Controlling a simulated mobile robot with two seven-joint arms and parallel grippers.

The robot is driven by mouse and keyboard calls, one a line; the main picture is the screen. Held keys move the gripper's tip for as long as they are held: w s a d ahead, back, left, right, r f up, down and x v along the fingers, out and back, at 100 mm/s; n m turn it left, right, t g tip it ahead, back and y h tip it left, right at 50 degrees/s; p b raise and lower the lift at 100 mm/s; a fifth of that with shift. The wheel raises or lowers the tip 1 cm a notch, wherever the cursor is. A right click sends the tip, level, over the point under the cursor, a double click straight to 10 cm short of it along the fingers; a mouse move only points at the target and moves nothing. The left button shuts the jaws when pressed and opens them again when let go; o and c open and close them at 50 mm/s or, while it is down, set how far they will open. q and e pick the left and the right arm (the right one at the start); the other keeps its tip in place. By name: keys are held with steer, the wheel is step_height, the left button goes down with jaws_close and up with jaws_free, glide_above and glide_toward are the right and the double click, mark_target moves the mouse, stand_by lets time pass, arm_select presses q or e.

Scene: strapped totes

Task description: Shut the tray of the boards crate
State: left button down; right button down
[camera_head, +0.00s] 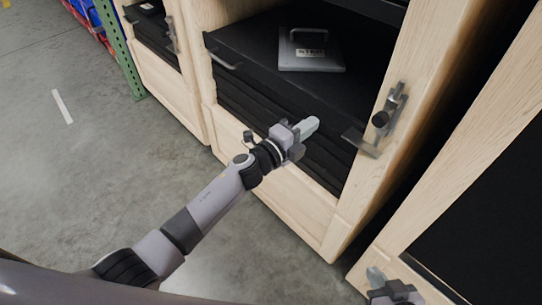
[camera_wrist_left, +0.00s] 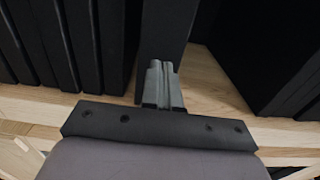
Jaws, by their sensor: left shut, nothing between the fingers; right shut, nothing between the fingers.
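A pale wooden crate (camera_head: 330,222) stands in the middle of the head view, its front open. A black tray (camera_head: 255,62) lies in it, above several stacked black layers. How far the tray stands out is hard to tell. A grey plate with a handle and a small unreadable label (camera_head: 312,53) lies on the tray. My left gripper (camera_head: 312,126) is shut and empty, in front of the tray's front edge. In the left wrist view its closed fingers (camera_wrist_left: 163,84) point at a black strip; contact cannot be told. My right gripper (camera_head: 376,274) is shut and empty at the bottom right.
A grey latch with a black knob (camera_head: 381,119) is on the crate's right post. A grey bar handle (camera_head: 224,62) is near the tray's left front corner. Another wooden crate (camera_head: 167,80) stands left, and a wooden-framed black panel (camera_head: 490,215) right. The concrete floor (camera_head: 90,150) is clear.

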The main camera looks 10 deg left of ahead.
arm_select(q)
steer(key=p+v, duration=0.2)
steer(key=v, duration=0.8)
steer(key=shift+s+a, duration=0.2)
steer(key=shift+a, duration=0.05)
steer(key=shift+f, duration=0.1)
steer(key=s+a+f+n+g+y+p, duration=0.1)
steer(key=s+a+f+n+y, duration=0.3)
steer(key=s+a+n, duration=0.4)
steer(key=s+a+f+n+g+y+p, duration=0.2)
steer(key=s+a+f+n+y+p, duration=0.2)
steer(key=s+a+n, duration=0.4)
steer(key=s+n+y, duration=0.1)
steer(key=s+n, duration=0.4)
steer(key=n, duration=0.3)
steer(key=shift+s+f+y, duration=0.25)
steer(key=shift+s+y, duration=0.05)
steer(key=shift+s, duration=0.1)
steer(key=shift+a, duration=0.1)
